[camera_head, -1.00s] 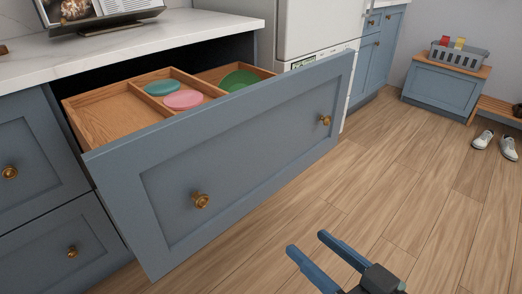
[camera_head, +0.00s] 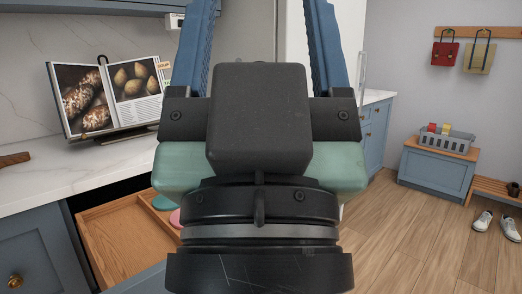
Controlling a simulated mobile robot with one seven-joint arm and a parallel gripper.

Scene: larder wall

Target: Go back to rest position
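My gripper (camera_head: 260,22) fills the middle of the head view, close to the camera. Its two blue fingers point up and stand wide apart. Their tips run to the top edge of the picture, and nothing shows held between them. The gripper is above and in front of the open wooden-lined drawer (camera_head: 115,232). The drawer is still pulled out; its right part and most of its front are hidden behind my arm. Slivers of a teal disc (camera_head: 163,202) and a pink disc (camera_head: 175,218) show in it.
A marble counter (camera_head: 70,180) with a cookbook on a stand (camera_head: 110,95) lies at the left. A bench with a grey basket (camera_head: 445,143) stands at the right, with white shoes (camera_head: 482,222) on the floor.

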